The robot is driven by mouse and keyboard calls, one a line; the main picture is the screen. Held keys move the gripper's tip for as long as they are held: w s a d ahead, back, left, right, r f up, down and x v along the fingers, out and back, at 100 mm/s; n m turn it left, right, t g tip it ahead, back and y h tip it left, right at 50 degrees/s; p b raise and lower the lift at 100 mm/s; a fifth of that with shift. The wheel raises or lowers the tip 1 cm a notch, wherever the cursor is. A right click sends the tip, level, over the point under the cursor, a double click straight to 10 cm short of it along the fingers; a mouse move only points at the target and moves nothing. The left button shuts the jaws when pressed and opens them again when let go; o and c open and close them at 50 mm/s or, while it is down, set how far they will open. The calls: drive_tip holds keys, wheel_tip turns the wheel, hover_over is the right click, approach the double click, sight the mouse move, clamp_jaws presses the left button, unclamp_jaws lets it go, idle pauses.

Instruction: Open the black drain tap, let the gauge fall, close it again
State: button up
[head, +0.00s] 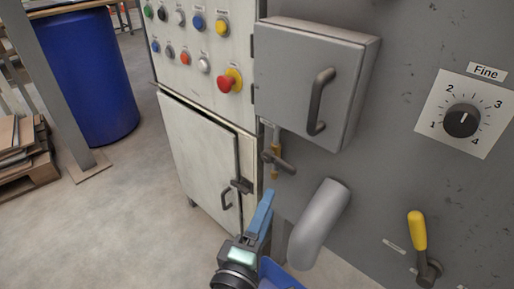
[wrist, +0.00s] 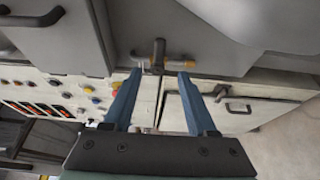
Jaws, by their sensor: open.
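The drain tap (head: 278,161) has a dark lever on a thin brass pipe, below the grey door box on the machine front. In the wrist view the tap (wrist: 158,55) shows its brass body and side arms just beyond my fingertips. My gripper (wrist: 160,75) is open, with its two blue fingers spread and nothing between them. In the head view my gripper (head: 268,195) is just below the tap, apart from it. The lever's exact angle is hard to tell. No gauge shows in either view.
A grey spout (head: 320,222) stands close right of my gripper, with a blue container (head: 282,278) below. A yellow-handled lever (head: 418,231) and a Fine dial (head: 462,121) are at right. The cream cabinet (head: 197,150) with buttons and a red stop knob is at left.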

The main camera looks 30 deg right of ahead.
sight(285, 170)
drive_tip(key=b+x, duration=0.2)
drive_tip(key=x, duration=1)
drive_tip(key=shift+w+d, duration=0.1)
drive_tip(key=shift+d, duration=0.35)
clamp_jaws()
idle(0.8)
